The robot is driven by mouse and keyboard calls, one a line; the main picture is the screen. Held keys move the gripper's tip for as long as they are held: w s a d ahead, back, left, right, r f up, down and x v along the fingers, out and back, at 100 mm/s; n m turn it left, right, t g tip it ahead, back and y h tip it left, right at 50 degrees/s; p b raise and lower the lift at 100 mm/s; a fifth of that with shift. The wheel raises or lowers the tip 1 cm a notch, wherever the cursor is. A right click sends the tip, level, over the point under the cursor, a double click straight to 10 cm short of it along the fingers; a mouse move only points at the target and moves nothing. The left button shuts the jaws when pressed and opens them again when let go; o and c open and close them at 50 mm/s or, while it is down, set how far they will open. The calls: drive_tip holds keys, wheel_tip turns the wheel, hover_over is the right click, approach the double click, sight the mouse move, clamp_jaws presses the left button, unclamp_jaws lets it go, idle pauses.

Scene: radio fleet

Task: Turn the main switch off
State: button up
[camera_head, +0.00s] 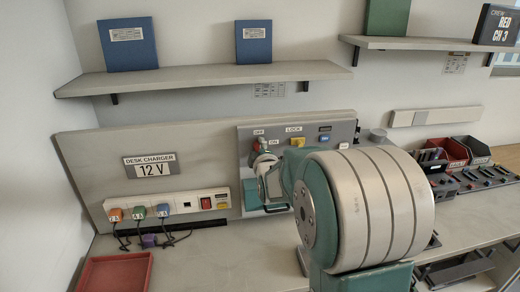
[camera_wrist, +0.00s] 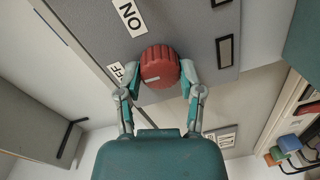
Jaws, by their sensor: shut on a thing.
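The main switch is a round red knob (camera_wrist: 160,66) with ribbed sides on a grey panel (camera_wrist: 195,30). An ON label (camera_wrist: 130,17) and a partly hidden OFF label (camera_wrist: 117,72) sit beside it. A small white mark shows low on the knob, on the OFF label's side. My gripper (camera_wrist: 160,75) has one finger on each side of the knob and is shut on it. In the head view my gripper (camera_head: 263,163) reaches the panel's left part (camera_head: 246,147) and covers most of the knob.
A yellow switch (camera_head: 297,142) under a LOCK label is just right of my gripper. A charger strip (camera_head: 180,205) with coloured plugs is at left, above a red tray (camera_head: 117,272). A shelf (camera_head: 210,76) hangs above. Bins (camera_head: 440,152) and radios (camera_head: 485,177) stand at right.

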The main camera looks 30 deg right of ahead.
drive_tip(key=shift+a+f+n, duration=0.1)
drive_tip(key=shift+a+n, duration=0.05)
drive_tip(key=shift+n, duration=0.25)
drive_tip(key=o, duration=1.2)
drive_tip(key=shift+w, duration=0.15)
drive_tip(key=shift+c, duration=0.2)
drive_tip(key=shift+a, duration=0.1)
drive_tip(key=v, duration=1.2)
drive_tip(key=shift+a, duration=0.1)
